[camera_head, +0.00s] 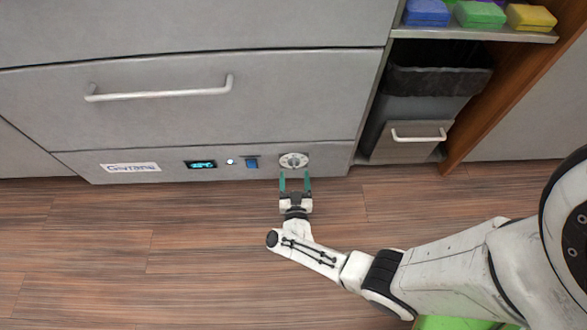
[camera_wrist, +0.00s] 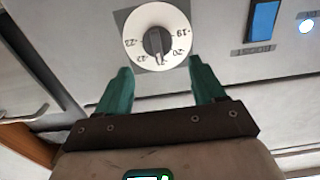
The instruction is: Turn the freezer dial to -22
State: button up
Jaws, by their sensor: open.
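The freezer dial (camera_head: 293,160) is a white round dial on the low grey front panel of the freezer (camera_head: 220,115). In the wrist view the dial (camera_wrist: 157,37) shows a dark knob in its middle and printed numbers, among them -19, -20 and -22. The knob's pointer end lies between the -20 and -22 marks, though the exact reading is too small to tell. My gripper (camera_head: 295,182) is open, its two green fingers pointing at the dial. In the wrist view the fingers (camera_wrist: 163,88) are spread just short of the dial, with nothing between them.
Left of the dial on the panel are a blue switch (camera_head: 252,163), a small light (camera_head: 230,161) and a lit display (camera_head: 201,164). A drawer handle (camera_head: 160,92) sticks out above. A bin (camera_head: 410,120) stands in the right niche. The wooden floor (camera_head: 100,240) is clear.

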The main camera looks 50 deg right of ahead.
aim_at(298, 162)
jog(key=shift+b+x, duration=0.35)
jog(key=shift+x, duration=1.65)
jog(key=c, duration=1)
jog(key=shift+c, duration=0.2)
jog(key=shift+m, duration=0.3)
jog(key=m, duration=0.4)
jog(key=shift+s+d+m, duration=0.15)
jog(key=shift+s+m, duration=0.15)
jog(key=shift+s+d+f+m, duration=0.1)
jog(key=shift+m, duration=1.05)
jog(key=shift+s+d+f+m, duration=0.1)
jog(key=shift+f+m, duration=0.05)
jog(key=shift+m, duration=1)
